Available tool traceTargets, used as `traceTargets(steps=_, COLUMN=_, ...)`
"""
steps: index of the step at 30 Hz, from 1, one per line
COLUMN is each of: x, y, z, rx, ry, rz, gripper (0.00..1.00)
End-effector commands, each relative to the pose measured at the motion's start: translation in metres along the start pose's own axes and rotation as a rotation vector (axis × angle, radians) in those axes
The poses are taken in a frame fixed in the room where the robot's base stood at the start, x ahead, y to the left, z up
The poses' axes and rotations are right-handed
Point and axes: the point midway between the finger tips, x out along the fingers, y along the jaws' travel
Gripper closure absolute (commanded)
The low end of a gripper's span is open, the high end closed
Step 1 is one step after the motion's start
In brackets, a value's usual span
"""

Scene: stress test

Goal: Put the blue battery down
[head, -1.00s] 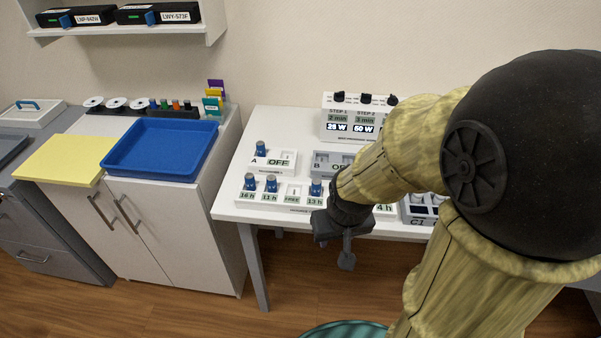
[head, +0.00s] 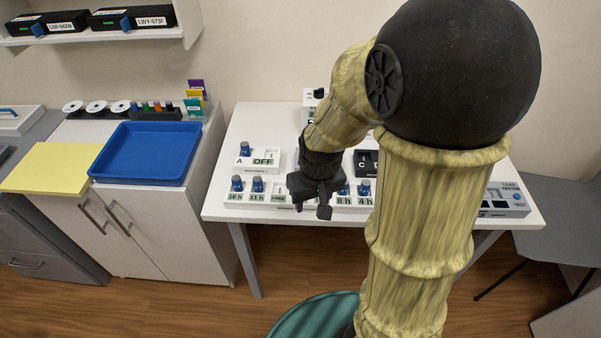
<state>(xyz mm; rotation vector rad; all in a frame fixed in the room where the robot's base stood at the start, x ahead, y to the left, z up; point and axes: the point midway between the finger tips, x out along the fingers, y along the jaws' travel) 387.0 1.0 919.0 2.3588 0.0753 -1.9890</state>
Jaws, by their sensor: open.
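Several blue batteries stand upright on the white table (head: 215,207). One battery (head: 245,149) is in unit A (head: 270,154), marked OFF. In the front rack, one battery (head: 237,183) stands over the 16 h label and another battery (head: 257,184) over 11 h. The slot marked FREE (head: 278,198) looks empty. Two more batteries stand over the 8 h label (head: 343,189) and the 4 h label (head: 364,187). My gripper (head: 311,208) is open in front of the rack, right of the FREE slot. No battery shows between its fingers. It hides the rack part behind it.
A blue tray (head: 183,180) and a yellow pad (head: 45,168) lie on the cabinets at left. A tester (head: 508,199) stands at the table's right end, beside a grey chair (head: 563,218). My arm hides the table's middle and back right.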

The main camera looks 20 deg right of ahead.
Motion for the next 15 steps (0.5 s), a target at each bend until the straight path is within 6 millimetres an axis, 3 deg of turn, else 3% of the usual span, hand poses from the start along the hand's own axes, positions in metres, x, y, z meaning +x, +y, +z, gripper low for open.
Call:
traceTargets(steps=1, x=-0.023, y=0.002, z=-0.013, rx=-0.011, ry=-0.014, rz=-0.001, gripper=0.52)
traceTargets(steps=15, x=-0.095, y=0.009, z=-0.094, rx=-0.145, ry=-0.126, rz=-0.018, gripper=0.52)
